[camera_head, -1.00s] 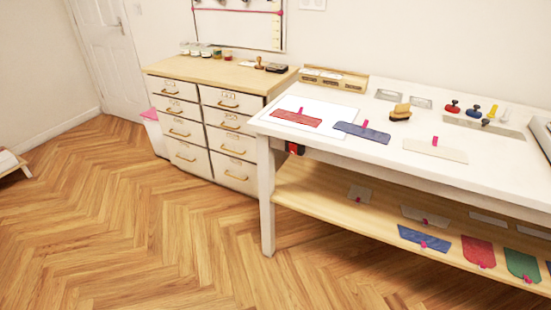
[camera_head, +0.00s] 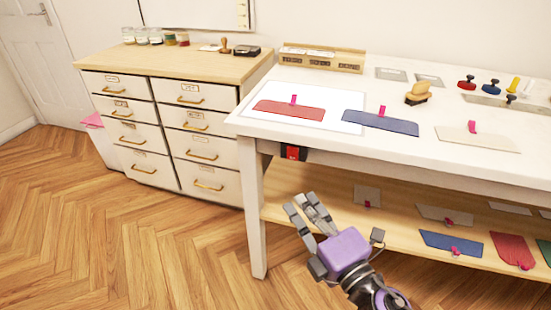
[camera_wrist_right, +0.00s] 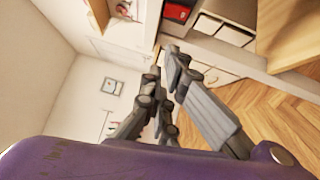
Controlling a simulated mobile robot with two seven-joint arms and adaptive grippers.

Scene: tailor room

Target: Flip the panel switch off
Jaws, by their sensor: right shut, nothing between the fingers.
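The panel switch (camera_head: 292,153) is a small red rocker in a black housing, mounted under the front edge of the white table near its left leg. It also shows as a red block in a dark housing at the top of the right wrist view (camera_wrist_right: 176,12). My right gripper (camera_head: 305,203) is in front of the table, below the switch and apart from it. Its grey fingers point up toward the table edge, shut and empty. Whether the switch is on or off cannot be told. My left gripper is not in view.
The white table (camera_head: 400,160) has a wooden lower shelf (camera_head: 330,205) with fabric pieces. Red and blue fabric pieces lie on top. A drawer cabinet (camera_head: 165,130) stands to the left. The wooden floor (camera_head: 150,250) in front is clear.

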